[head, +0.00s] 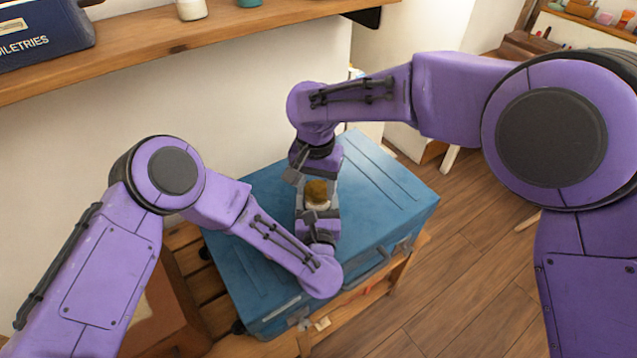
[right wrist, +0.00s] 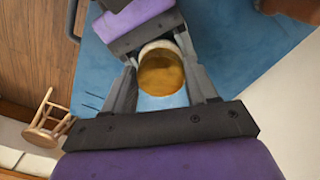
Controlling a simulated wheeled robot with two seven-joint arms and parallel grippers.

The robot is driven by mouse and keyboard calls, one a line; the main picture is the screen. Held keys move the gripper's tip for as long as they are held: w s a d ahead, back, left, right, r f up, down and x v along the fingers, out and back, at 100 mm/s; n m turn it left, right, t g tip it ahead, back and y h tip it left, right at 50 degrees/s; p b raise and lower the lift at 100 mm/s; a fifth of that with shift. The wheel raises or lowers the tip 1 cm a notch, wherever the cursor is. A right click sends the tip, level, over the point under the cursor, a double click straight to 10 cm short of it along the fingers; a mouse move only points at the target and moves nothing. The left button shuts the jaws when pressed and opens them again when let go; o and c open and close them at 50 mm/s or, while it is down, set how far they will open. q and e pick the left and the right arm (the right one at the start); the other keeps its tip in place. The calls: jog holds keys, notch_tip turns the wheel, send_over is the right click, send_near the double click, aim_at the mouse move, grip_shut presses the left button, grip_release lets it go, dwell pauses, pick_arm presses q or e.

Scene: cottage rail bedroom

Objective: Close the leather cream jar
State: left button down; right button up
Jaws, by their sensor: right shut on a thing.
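The leather cream jar (head: 318,206) is a small pale round jar above the blue suitcase, between my two grippers. Its golden-brown lid (head: 316,189) shows at the top, and as an amber disc (right wrist: 162,74) in the right wrist view. The pale jar wall (right wrist: 160,47) shows behind this disc. My left gripper (head: 318,200) comes from the front with its fingers on both sides of the jar. My right gripper (right wrist: 160,80) comes from the back with its fingers on both sides of the lid. Whether lid and jar touch all round is hidden.
The blue suitcase (head: 385,190) lies flat on a wooden stand (head: 385,288) under both grippers. A wooden shelf (head: 215,25) with a blue bag (head: 45,38) runs along the wall at upper left. A stool (right wrist: 48,120) shows in the right wrist view.

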jog(key=o, duration=1)
jog(key=shift+r, duration=2.3)
jog(key=shift+c, duration=0.4)
